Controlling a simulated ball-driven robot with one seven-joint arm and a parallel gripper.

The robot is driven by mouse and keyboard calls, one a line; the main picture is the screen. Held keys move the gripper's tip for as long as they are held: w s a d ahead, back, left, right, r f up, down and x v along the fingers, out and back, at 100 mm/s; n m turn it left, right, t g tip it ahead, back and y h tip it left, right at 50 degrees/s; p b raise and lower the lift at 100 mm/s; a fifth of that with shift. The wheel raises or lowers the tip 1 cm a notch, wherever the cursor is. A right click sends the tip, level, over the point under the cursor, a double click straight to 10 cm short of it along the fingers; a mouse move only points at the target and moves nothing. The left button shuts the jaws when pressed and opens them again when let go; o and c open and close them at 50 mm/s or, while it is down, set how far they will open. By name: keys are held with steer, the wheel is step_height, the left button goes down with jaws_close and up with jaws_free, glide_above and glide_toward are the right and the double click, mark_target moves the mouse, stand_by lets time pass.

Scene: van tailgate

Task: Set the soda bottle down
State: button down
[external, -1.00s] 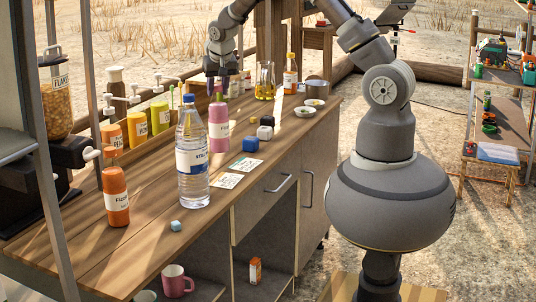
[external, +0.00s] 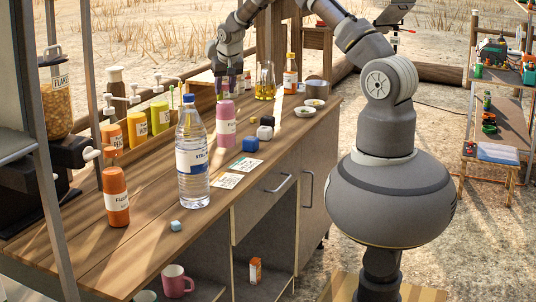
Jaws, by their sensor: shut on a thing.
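A pink bottle (external: 226,128) with a pale label stands upright at the middle of the wooden counter (external: 130,240); I take it for the soda bottle. My gripper (external: 228,88) points down from above and is shut on the pink bottle near its top. The fingertips are small here and partly merge with the bottle's neck. Whether the bottle's base touches the counter or is slightly above it, I cannot tell.
A clear bottle (external: 193,185) with a blue cap and an orange bottle (external: 116,200) stand nearer. Yellow and orange containers (external: 159,117) line the left edge. The counter's near front is mostly clear.

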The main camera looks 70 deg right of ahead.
steer(key=w+d+f, duration=0.2)
steer(key=w+f, duration=0.2)
steer(key=w, duration=0.1)
steer(key=shift+w+d+b, duration=0.25)
steer(key=shift+b, duration=0.1)
steer(key=shift+f, duration=0.1)
steer(key=c, duration=0.7)
jaws_free()
steer(key=p+v, duration=0.1)
steer(key=v, duration=1.1)
